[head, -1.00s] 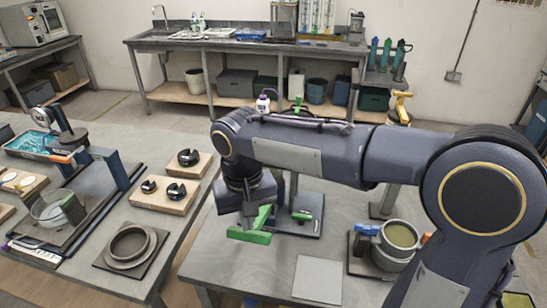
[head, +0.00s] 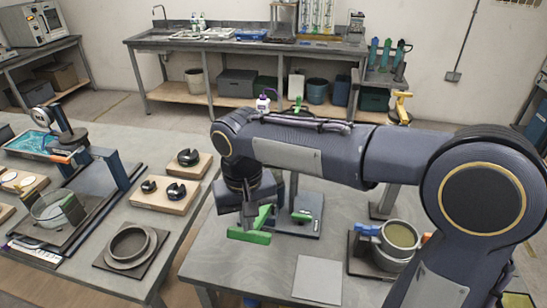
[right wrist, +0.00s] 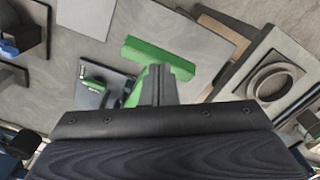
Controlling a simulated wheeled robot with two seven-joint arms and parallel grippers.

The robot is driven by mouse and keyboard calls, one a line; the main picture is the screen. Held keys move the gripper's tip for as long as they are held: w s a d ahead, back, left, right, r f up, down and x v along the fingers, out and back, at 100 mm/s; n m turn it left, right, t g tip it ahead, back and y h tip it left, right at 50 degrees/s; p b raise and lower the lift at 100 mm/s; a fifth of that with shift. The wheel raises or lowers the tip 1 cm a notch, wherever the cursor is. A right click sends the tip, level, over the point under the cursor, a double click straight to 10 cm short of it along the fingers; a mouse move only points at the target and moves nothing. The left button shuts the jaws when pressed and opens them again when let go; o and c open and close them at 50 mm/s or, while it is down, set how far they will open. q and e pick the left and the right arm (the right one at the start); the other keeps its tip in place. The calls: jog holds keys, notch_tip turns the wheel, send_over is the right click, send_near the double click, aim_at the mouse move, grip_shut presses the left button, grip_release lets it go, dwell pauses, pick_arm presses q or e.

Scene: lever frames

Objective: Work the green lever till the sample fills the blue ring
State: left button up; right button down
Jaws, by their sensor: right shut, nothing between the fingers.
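The green lever (head: 249,236) shows as a T-shaped handle below my right gripper in the head view. In the right wrist view its green crossbar (right wrist: 160,57) lies just beyond the fingertips, with a green part running beside them. My right gripper (right wrist: 154,73) is shut and empty, close to the lever; I cannot tell whether they touch. In the head view its fingers (head: 250,214) are partly hidden against the lever. My right arm hides much of the lever frame (head: 300,226) behind it. I cannot make out the sample or a blue ring. My left gripper is not in view.
A light square plate (head: 318,279) lies on the near bench. The left bench holds a round dark ring (head: 130,245) and knobs on wooden blocks (head: 165,205).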

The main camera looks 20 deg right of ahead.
notch_tip(320, 180, down, 9)
jog(key=s+b, duration=0.1)
jog(key=b, duration=0.5)
jog(key=shift+a+f+b, duration=0.2)
jog(key=shift+a+b, duration=0.1)
jog(key=shift+a, duration=0.1)
dwell(0.4)
jog(key=shift+r, duration=0.1)
jog(key=r+p, duration=0.4)
jog(key=r, duration=0.1)
jog(key=w+r+p, duration=0.1)
jog(key=r+p, duration=0.3)
jog(key=p, duration=0.1)
jog(key=d+r+p, duration=0.1)
jog(key=r+p, duration=0.3)
jog(key=r, duration=0.1)
jog(key=shift+w+r+p, duration=0.25)
jog(key=shift+r+p, duration=0.05)
jog(key=shift+f, duration=0.15)
jog(key=shift+d, duration=0.15)
